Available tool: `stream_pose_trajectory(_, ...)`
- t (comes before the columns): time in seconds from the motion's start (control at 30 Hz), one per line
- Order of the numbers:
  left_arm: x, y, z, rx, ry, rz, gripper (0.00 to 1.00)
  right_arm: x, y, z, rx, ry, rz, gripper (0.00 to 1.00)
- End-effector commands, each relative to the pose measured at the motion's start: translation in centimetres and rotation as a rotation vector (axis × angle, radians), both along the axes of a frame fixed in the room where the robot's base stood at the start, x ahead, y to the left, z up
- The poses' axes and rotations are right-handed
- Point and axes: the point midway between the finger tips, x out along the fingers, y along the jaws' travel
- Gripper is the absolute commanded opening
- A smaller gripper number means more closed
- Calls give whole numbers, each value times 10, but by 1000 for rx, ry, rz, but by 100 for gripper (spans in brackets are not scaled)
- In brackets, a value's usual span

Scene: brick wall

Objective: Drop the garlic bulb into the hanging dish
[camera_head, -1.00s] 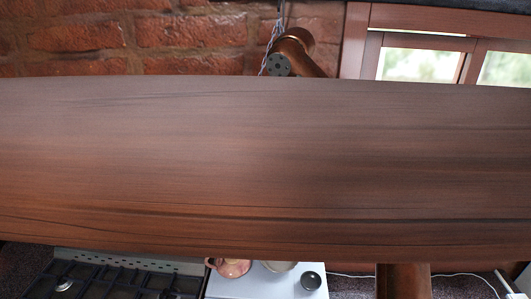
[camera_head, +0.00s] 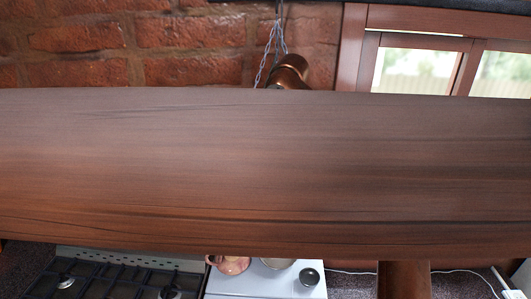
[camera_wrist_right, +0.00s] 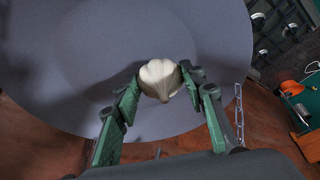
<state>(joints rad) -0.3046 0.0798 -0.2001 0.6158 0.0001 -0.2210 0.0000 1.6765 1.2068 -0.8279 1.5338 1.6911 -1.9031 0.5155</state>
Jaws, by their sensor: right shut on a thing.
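The pale garlic bulb (camera_wrist_right: 160,80) is between the fingers of my right gripper (camera_wrist_right: 160,82), which is shut on it. Behind the bulb, a wide grey round dish (camera_wrist_right: 70,80) fills much of the right wrist view. A chain (camera_wrist_right: 238,110) shows at the dish's right side. The bulb appears over the dish, but its height cannot be told. In the head view, thin chains (camera_head: 273,50) hang in front of the brick wall. The dish, the bulb and both grippers are hidden or out of view there.
A broad brown wood-grained surface (camera_head: 260,170) blocks most of the head view. A window (camera_head: 425,70) is at upper right.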

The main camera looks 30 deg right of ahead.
Motion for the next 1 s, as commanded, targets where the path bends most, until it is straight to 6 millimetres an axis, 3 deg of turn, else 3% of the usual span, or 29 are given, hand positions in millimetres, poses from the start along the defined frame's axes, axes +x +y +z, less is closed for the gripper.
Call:
stream_pose_trajectory(0.3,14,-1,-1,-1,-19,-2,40,0,0,-6,1,-1,-1,17)
stream_pose_trajectory(0.33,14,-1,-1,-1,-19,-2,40,0,0,-6,0,0,-1,40)
stream_pose_trajectory(0.57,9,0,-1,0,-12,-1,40,0,0,-6,0,0,-1,55)
stream_pose_trajectory(0.87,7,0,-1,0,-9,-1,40,0,0,-4,1,-1,-1,56)
stream_pose_trajectory(1.0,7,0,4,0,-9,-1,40,0,0,11,0,-3,-1,56)
